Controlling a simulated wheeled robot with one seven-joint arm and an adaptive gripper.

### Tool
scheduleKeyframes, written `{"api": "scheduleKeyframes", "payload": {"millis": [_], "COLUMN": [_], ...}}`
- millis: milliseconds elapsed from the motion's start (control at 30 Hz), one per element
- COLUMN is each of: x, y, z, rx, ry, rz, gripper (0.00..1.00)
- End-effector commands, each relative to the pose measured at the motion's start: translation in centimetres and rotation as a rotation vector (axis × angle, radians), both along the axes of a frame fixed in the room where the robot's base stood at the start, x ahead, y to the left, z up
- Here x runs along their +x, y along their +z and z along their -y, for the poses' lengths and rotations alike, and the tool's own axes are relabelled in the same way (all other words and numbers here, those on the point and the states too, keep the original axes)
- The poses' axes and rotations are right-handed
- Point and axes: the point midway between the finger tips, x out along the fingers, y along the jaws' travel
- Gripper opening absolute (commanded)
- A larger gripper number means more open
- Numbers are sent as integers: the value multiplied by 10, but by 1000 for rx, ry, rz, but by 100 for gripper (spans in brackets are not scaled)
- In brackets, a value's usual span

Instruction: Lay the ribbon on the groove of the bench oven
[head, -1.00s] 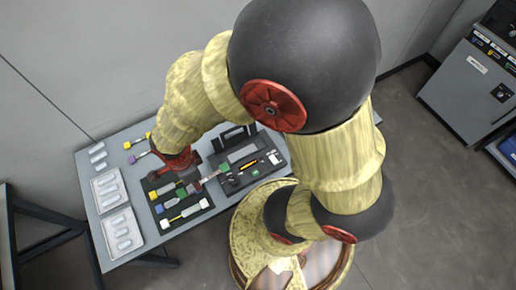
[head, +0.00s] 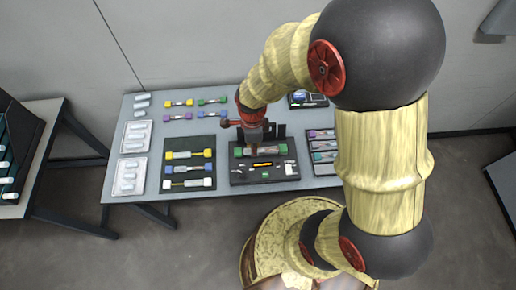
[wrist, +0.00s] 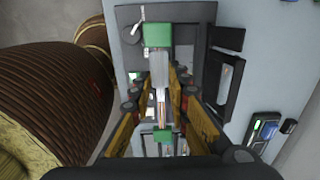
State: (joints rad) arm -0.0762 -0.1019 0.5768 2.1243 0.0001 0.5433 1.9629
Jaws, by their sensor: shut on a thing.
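The ribbon is a pale strip with green end blocks; it shows in the head view (head: 266,150) and in the wrist view (wrist: 160,70). My gripper (head: 253,151) is shut on it, with its fingers either side of the strip in the wrist view (wrist: 160,92). The bench oven (head: 240,177) is a dark, flat unit at the middle of the table, and the ribbon lies lengthwise over its back part. The groove is covered by the ribbon and gripper. I cannot tell whether the ribbon touches the oven or hangs just above it.
A dark mat (head: 202,146) with yellow- and blue-ended ribbons lies left of the oven. More coloured ribbons (head: 180,103) lie behind it. White trays (head: 130,176) are at the far left. A dark rack (head: 321,165) with ribbons stands close to the right.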

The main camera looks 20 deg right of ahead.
Motion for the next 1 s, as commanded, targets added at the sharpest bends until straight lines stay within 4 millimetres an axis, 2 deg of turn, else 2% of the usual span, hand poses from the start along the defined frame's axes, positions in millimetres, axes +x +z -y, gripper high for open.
{"api": "scheduleKeyframes", "payload": {"millis": [33,200,567,733,1000], "x": [6,25,41,41,41], "y": [-13,-39,-61,-87,-90], "z": [5,17,28,28,28], "rx": [-1,0,0,0,0], "ry": [-4,-3,-2,0,0], "rz": [-4,-2,-1,-2,0], "gripper": [0,0,0,0,0]}}
